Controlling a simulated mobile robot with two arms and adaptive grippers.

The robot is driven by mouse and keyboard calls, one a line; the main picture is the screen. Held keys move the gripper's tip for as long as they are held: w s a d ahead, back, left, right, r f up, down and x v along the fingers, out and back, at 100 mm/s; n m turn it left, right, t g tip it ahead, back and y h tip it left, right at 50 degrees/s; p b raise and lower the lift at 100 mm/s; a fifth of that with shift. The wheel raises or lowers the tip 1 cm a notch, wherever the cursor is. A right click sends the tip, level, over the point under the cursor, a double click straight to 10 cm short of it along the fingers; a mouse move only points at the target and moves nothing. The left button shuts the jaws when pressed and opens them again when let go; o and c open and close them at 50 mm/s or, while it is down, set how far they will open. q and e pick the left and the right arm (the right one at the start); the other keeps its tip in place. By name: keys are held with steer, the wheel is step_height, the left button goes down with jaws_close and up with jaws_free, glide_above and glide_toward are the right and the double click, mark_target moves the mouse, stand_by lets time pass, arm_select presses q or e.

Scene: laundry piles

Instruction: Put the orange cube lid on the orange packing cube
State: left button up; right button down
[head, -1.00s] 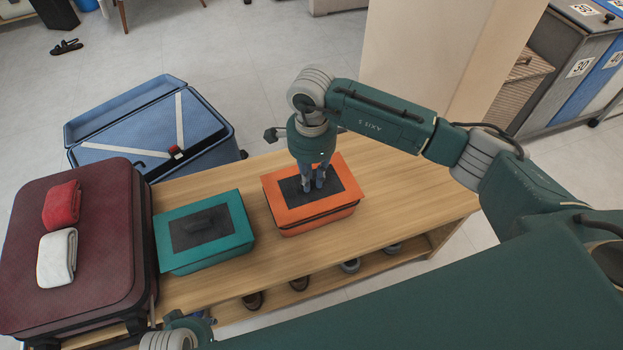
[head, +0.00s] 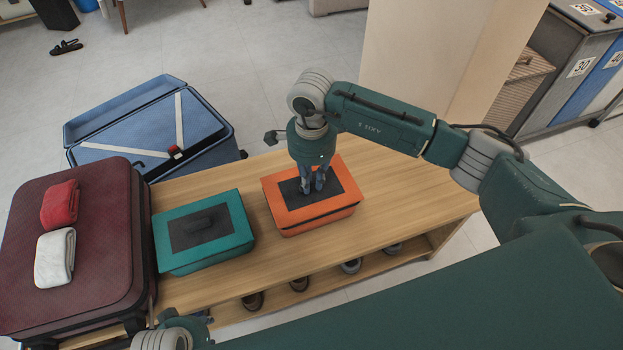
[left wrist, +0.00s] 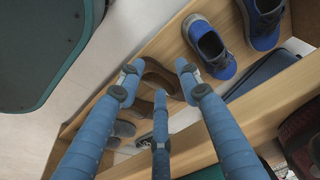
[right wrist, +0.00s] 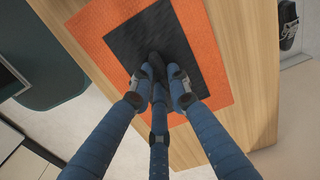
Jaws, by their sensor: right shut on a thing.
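The orange cube lid (head: 288,215), with a dark centre panel, lies over the top of the orange packing cube (head: 323,222) on the wooden bench. The lid looks roughly aligned with the cube; its far side is partly hidden by my gripper. My right gripper (head: 313,190) points down at the lid's middle, its fingers shut on the dark handle. In the right wrist view the lid (right wrist: 207,52) fills the area beyond the fingertips (right wrist: 159,80). My left gripper (left wrist: 155,85) is low by the bench's shoe shelf, its fingers spread and nothing between them.
A teal packing cube with its lid (head: 235,216) stands left on the bench (head: 410,200). A maroon suitcase (head: 105,215) bears red and white folded cloths. An open blue suitcase (head: 210,125) is behind. Shoes (left wrist: 205,45) sit on the shelf below. The bench's right end is clear.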

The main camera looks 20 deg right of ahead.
mark_target(312, 184)
steer(key=shift+f, duration=0.3)
steer(key=c, duration=1.7)
jaws_free()
arm_select(q)
steer(key=shift+w+a+r, duration=0.1)
steer(key=shift+w+r, duration=0.15)
steer(key=shift+r, duration=0.75)
arm_select(e)
steer(key=shift+o, duration=0.2)
steer(key=shift+r, duration=0.1)
